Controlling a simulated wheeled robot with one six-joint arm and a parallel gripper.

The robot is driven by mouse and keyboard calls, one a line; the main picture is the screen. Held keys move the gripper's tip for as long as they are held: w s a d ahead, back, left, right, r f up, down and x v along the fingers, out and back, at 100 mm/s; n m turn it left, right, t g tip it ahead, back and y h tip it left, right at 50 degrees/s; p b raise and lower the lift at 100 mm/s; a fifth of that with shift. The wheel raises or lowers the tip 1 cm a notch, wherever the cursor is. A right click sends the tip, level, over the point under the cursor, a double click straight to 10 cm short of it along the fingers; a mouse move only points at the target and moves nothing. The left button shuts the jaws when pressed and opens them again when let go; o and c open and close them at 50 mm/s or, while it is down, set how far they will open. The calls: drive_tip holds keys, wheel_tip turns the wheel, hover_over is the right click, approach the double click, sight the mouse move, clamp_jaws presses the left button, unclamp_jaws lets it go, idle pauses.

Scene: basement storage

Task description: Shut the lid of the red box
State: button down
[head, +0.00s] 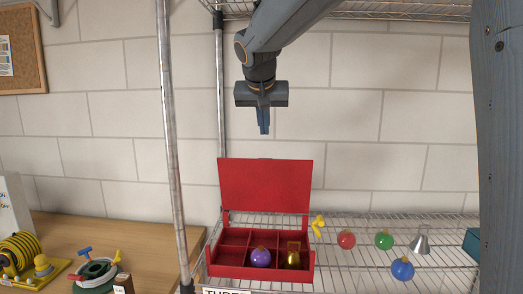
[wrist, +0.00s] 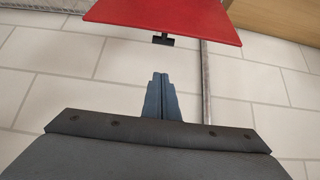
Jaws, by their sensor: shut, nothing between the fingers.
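The red box (head: 215,271) sits on a wire shelf in the head view. Its lid (head: 265,186) stands open, close to upright, at the back of the box. The box has several compartments. A purple ball (head: 260,257) and a gold object (head: 293,256) lie in the front ones. My gripper (head: 263,130) is shut and empty, pointing down above the lid and apart from it. In the wrist view my gripper (wrist: 160,80) is shut, and the red lid (wrist: 170,18) with a small dark tab (wrist: 163,39) shows beyond the fingertips.
On the wire shelf (head: 340,270) right of the box are a yellow figure (head: 318,225), a red ball (head: 346,239), a green ball (head: 383,240), a blue ball (head: 402,268) and a silver bell-like object (head: 420,242). A metal post (head: 172,130) stands left of the box.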

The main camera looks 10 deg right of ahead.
drive_tip(key=p+x, duration=0.3)
drive_tip(key=x, duration=0.7)
drive_tip(key=shift+s+a+f+p, duration=0.15)
drive_tip(key=shift+s+a+p, duration=0.05)
drive_tip(key=shift+s, duration=0.35)
drive_tip(key=shift+s+a+f+p, duration=0.1)
drive_tip(key=shift+s+a+p, duration=0.1)
drive_tip(key=shift+s, duration=0.35)
drive_tip(key=shift+s+a+f+p, duration=0.15)
drive_tip(key=shift+s+a, duration=0.05)
drive_tip(key=shift+s, duration=0.35)
drive_tip(key=shift+s+a+f+b, duration=0.1)
drive_tip(key=shift+f+b, duration=0.1)
drive_tip(key=shift+b, duration=0.75)
